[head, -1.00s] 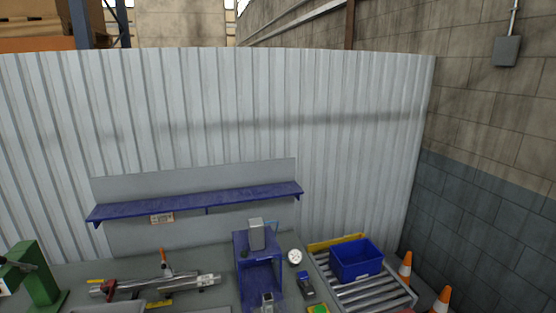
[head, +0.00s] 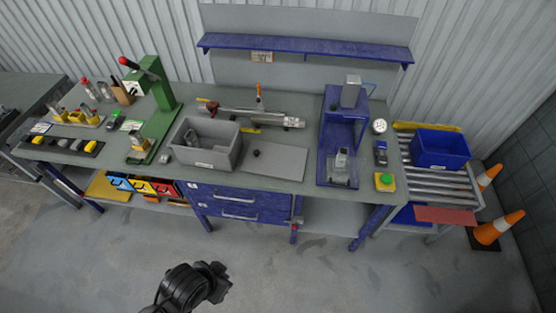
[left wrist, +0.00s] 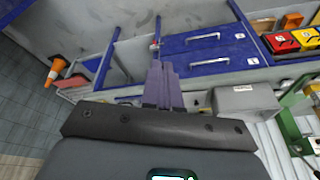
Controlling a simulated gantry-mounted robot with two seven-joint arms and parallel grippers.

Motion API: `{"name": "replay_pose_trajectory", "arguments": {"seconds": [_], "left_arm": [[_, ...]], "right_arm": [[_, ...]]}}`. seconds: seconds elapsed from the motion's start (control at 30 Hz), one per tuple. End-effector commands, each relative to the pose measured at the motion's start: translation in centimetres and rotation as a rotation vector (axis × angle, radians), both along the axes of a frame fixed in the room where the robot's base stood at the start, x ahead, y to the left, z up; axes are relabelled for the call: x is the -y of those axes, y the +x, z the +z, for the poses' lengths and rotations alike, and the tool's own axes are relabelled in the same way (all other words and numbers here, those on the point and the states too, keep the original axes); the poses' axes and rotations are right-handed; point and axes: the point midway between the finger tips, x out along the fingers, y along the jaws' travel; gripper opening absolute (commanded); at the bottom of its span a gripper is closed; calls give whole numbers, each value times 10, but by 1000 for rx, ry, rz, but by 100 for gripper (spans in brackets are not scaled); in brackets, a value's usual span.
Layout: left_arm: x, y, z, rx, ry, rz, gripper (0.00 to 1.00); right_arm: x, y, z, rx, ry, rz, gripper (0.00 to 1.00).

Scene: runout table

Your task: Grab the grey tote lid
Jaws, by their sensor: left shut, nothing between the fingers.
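The grey tote lid (head: 274,162) is a flat grey plate with a small black knob. In the head view it lies on the workbench, just right of the open grey tote (head: 188,154). The tote (left wrist: 245,98) also shows in the left wrist view, where I cannot clearly make out the lid. My left gripper (left wrist: 162,68) is shut and empty, its fingers together, in front of the bench and apart from the lid. A dark part of my arm shows at the bottom of the head view. My right gripper is in neither view.
A blue press-like fixture (head: 338,145) stands right of the lid, and a metal clamp-like device (head: 248,117) lies behind it. A green press (head: 165,110) stands left of the tote. Blue drawers (head: 238,203) sit below the bench top. The floor in front is open.

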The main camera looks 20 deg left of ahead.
Motion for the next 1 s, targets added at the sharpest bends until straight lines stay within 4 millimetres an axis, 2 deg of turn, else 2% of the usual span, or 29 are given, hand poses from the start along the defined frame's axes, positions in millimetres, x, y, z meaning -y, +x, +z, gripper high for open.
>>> {"name": "replay_pose_trajectory", "arguments": {"seconds": [0.4,0.77,1.0], "left_arm": [[0,0,0,0,0,0,2],[0,0,0,0,0,0,57],[0,0,0,0,0,0,58]], "right_arm": [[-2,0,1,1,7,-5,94],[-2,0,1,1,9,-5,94],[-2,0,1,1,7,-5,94]]}}
